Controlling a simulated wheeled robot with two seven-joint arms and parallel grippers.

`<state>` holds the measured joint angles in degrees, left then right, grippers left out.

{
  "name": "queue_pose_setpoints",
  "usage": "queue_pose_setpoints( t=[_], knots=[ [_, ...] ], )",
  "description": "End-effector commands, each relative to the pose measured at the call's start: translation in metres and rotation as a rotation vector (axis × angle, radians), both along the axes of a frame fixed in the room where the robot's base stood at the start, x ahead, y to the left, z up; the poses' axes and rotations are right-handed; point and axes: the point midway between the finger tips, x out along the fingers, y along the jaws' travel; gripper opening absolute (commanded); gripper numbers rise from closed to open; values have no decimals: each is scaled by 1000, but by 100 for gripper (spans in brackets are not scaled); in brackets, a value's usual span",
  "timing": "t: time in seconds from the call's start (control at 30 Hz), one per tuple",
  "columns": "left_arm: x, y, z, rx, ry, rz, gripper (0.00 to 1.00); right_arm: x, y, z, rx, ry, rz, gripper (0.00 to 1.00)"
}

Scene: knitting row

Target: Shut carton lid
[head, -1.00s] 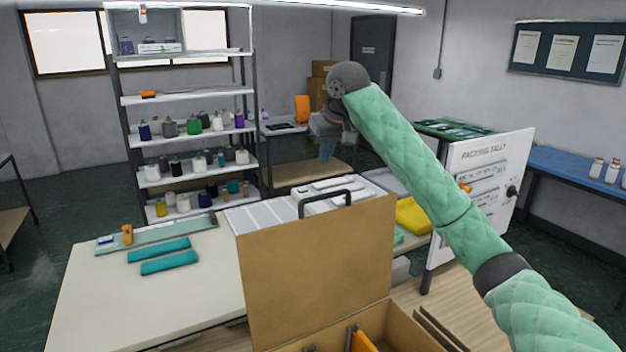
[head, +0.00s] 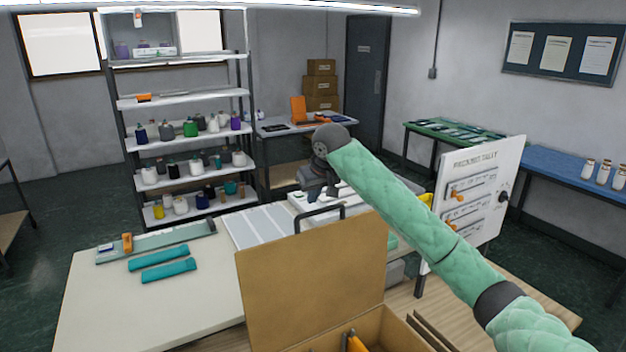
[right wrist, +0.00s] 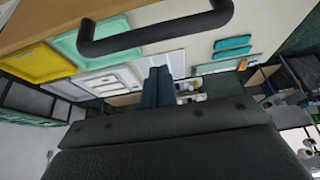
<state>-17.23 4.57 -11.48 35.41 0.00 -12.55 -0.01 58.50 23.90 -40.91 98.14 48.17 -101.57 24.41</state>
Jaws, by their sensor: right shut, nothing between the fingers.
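The brown carton (head: 375,326) stands at the front with its lid (head: 310,275) raised upright. A dark bar handle (head: 322,212) shows above the lid's top edge; in the right wrist view the handle (right wrist: 155,35) crosses the top, near the tan lid (right wrist: 50,22). My right gripper (head: 322,192) is just above and beyond the handle in the head view, apart from it. Its fingers (right wrist: 156,86) are shut and empty in the right wrist view. My left gripper is not in view.
Orange-handled things (head: 355,342) lie inside the carton. Teal strips (head: 162,264) and a long tool lie on the pale table (head: 110,310) at left. A packing tally board (head: 480,190) stands at right beyond my right arm. Shelves (head: 185,100) stand behind.

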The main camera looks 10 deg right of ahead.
Motion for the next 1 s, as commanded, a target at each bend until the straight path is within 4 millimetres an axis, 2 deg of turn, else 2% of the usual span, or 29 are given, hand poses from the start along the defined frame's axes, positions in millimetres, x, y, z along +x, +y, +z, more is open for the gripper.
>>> queue_pose_setpoints(
  t=[0.03, 0.1, 0.33, 0.77, 1.0],
  knots=[
    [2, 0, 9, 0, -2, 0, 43, -6, -2, 3, -1, 1, 1, 0],
    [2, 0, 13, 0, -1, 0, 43, -12, -5, 2, -1, 1, 1, 0],
    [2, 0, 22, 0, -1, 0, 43, -25, -10, -1, 0, 0, 0, 0],
    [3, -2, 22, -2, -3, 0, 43, -27, -11, -3, 0, -1, 0, 0],
    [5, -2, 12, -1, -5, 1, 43, -29, -18, -5, 18, -43, 0, 0]
  ],
)
